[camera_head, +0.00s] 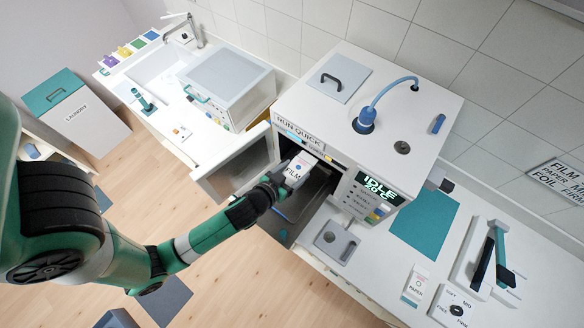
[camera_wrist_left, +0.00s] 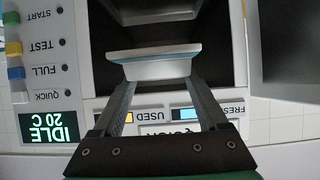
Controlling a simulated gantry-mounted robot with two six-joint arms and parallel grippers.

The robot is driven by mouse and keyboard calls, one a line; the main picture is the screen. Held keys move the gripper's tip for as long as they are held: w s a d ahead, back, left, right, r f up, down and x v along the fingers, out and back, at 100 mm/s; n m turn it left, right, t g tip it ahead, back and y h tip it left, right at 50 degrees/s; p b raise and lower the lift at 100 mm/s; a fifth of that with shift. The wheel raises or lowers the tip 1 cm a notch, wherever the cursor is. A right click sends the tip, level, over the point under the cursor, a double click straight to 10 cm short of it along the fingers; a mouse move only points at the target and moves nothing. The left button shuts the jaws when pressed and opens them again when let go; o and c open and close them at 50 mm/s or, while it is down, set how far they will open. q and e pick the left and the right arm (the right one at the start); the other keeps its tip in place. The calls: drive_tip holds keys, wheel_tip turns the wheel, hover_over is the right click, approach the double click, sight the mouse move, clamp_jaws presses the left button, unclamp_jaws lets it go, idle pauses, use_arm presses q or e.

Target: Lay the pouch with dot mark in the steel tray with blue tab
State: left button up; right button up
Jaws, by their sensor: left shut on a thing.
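A white pouch marked FILM (camera_head: 301,166) is held upright at the mouth of the open chamber. A small mark shows on it, too small to read surely as a dot. My left gripper (camera_head: 276,182) is shut on it; in the left wrist view the pouch (camera_wrist_left: 155,68) sits between both fingers, white with a teal edge. A grey steel tray (camera_head: 307,203) lies inside the chamber, below and beyond the pouch. Its blue tab cannot be told clearly. Part of the tray is hidden by the pouch and gripper. My right gripper is out of view.
The chamber's door (camera_head: 232,170) stands open at the left. A control panel with an IDLE 20 C display (camera_head: 381,188) borders the opening on the right. A grey block with a round knob (camera_head: 336,242) stands on the counter right of the gripper.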

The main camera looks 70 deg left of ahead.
use_arm(q)
wheel_tip(320, 180, down, 7)
drive_tip(key=b, duration=0.6)
drive_tip(key=shift+r, duration=0.15)
drive_tip(key=s+a+p, duration=0.2)
drive_tip(key=a, duration=0.1)
drive_tip(key=shift+s+a, duration=0.1)
drive_tip(key=shift+a, duration=0.15)
drive_tip(key=shift+f+b, duration=0.65)
drive_tip(key=shift+f, duration=0.2)
drive_tip(key=shift+d+f+b, duration=0.1)
drive_tip(key=shift+f+b, duration=0.4)
drive_tip(key=shift+f, duration=0.15)
drive_tip(key=o, duration=1.2)
drive_tip(key=shift+o, duration=0.2)
drive_tip(key=v, duration=1.1)
drive_tip(key=shift+s+d+r+b, duration=0.1)
drive_tip(key=shift+d+r+b, duration=0.1)
drive_tip(key=shift+b, duration=0.15)
